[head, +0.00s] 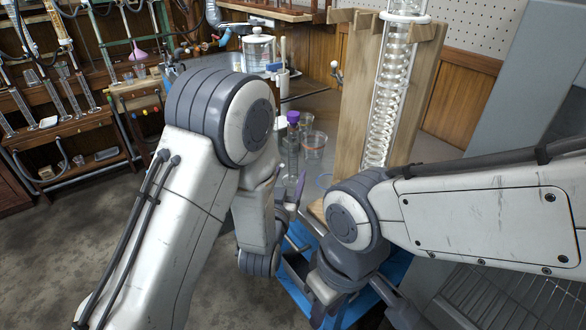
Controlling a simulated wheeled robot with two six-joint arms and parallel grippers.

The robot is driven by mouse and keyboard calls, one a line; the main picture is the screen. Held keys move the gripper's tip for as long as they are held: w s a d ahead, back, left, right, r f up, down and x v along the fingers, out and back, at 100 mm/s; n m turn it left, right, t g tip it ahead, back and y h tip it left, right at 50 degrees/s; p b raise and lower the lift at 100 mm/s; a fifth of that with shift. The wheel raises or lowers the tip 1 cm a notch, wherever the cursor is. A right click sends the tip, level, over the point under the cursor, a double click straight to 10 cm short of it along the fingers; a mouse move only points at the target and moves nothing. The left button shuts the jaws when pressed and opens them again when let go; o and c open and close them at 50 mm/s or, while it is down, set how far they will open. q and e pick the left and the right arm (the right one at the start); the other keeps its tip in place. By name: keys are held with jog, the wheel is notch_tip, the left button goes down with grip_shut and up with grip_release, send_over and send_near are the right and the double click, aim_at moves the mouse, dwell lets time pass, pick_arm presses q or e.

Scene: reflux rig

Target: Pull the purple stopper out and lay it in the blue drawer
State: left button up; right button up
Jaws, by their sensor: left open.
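The purple stopper (293,117) sits on top of a clear glass vessel (291,150) on the bench, left of the wooden stand. My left gripper (290,192) is open and in front of and below the stopper, apart from it; my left arm partly hides it. The blue drawer (392,270) is low in the middle, with a dark inside partly showing. My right wrist and arm hide much of it. My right gripper (322,300) is over the drawer area, and its jaws are too hidden to read.
A wooden stand (350,95) holds a tall coiled glass condenser (388,100) just right of the stopper. A glass beaker (313,145) stands close beside the stoppered vessel. A lidded glass jar (258,50) is farther back. A wire rack (510,300) is at lower right.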

aim_at(296, 156)
pick_arm(q)
jog(key=x, duration=0.8)
jog(key=shift+w, duration=0.35)
